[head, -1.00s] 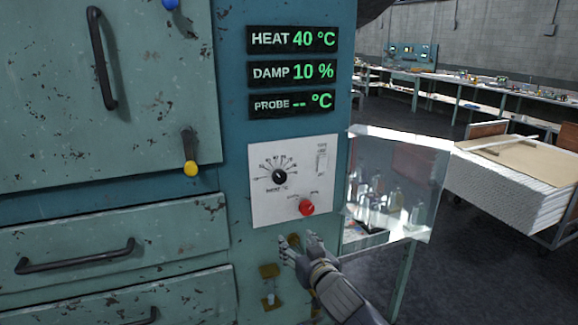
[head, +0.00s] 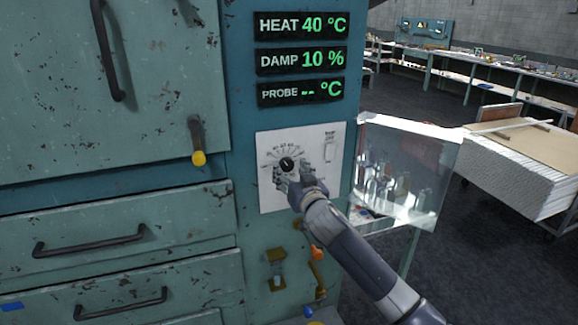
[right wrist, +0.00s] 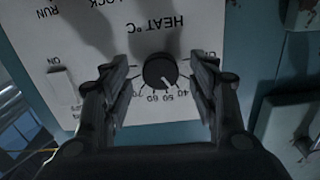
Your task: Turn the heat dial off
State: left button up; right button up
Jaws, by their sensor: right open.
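The heat dial (head: 287,164) is a small black knob with a white pointer on the white control panel (head: 265,198). In the right wrist view the dial (right wrist: 160,71) sits between the two fingers of my right gripper (right wrist: 162,80), with a gap on each side. Its scale shows 40 to 70 and its pointer lies near the 40 mark. My right gripper (head: 290,178) is open in front of the panel and covers the panel's lower part in the head view. The heat display (head: 302,25) reads 40 °C. My left gripper is not in view.
A clear hinged cover (head: 405,185) stands open to the right of the panel. A yellow-tipped lever (head: 198,158) is on the left, above drawers with black handles. An orange-tipped lever (head: 316,254) is below the panel.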

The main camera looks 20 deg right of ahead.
jog(key=shift+w, duration=0.85)
jog(key=shift+c, duration=0.5)
jog(key=c, duration=1)
jog(key=shift+o, duration=0.2)
jog(key=shift+n, duration=0.3)
jog(key=n+p, duration=0.1)
jog(key=n, duration=0.5)
jog(key=n+p, duration=0.1)
jog(key=n, duration=0.5)
jog(key=shift+d+p, duration=0.1)
jog(key=shift+p, duration=0.25)
jog(key=shift+n, duration=0.3)
